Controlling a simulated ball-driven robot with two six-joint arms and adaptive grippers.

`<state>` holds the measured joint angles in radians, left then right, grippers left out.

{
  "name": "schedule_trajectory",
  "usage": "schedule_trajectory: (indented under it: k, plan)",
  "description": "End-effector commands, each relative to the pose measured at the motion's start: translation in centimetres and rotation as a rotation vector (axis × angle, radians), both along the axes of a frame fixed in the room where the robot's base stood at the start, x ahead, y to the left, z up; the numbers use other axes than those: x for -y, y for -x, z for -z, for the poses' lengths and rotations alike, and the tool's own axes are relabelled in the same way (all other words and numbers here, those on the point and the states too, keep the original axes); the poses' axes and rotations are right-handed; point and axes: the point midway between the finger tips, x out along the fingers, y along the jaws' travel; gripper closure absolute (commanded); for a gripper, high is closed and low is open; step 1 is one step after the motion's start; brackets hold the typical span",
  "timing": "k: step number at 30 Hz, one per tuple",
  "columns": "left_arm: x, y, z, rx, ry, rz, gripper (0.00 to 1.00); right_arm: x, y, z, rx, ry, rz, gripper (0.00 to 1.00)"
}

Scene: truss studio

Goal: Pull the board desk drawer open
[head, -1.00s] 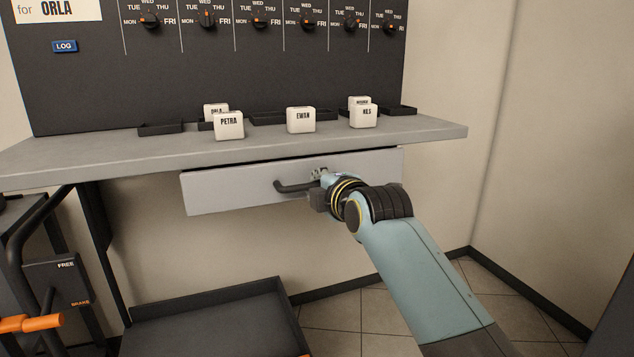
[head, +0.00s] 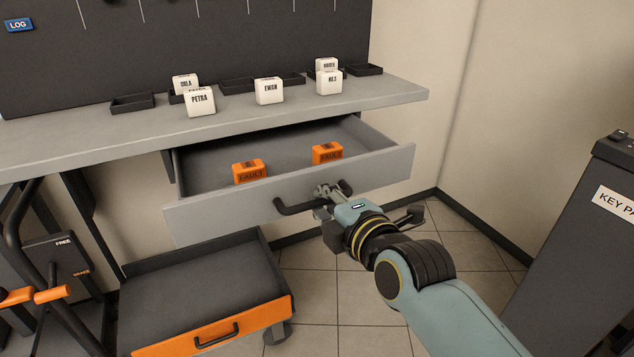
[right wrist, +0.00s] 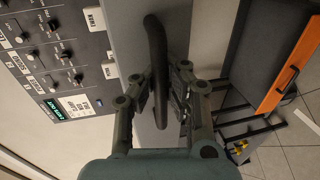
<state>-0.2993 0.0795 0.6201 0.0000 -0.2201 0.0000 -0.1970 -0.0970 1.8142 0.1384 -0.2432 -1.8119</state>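The grey desk drawer (head: 385,174) stands well out from under the desk top, its inside showing. Two orange blocks marked FAULT, a left one (head: 250,171) and a right one (head: 327,153), lie inside it. Its dark bar handle (head: 292,208) is on the front face. In the right wrist view the handle (right wrist: 155,45) runs between the two fingers (right wrist: 163,85). My left gripper is out of view.
Several white name cubes, such as EWAN (head: 268,91), and dark trays (head: 132,104) stand on the desk top (head: 60,141). An orange-fronted lower drawer unit (head: 190,290) is below. A dark cabinet (head: 575,230) stands at the right. Tiled floor (head: 465,240) is clear between.

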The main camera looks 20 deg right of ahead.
Motion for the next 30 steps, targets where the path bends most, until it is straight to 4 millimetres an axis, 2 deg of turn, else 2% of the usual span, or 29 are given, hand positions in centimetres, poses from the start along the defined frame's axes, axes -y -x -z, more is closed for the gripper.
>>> schedule_trajectory:
  k: [11, 20, 30]
  plan:
    - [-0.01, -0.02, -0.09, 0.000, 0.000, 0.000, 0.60, 0.03, 0.18, -0.18, 0.005, 0.000, 0.001, 1.00]
    - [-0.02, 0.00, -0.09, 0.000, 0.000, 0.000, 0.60, 0.02, 0.19, -0.10, 0.003, 0.000, 0.000, 0.64]
    - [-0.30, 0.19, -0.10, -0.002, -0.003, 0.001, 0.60, 0.02, 0.70, -0.09, 0.001, 0.000, 0.000, 0.64]
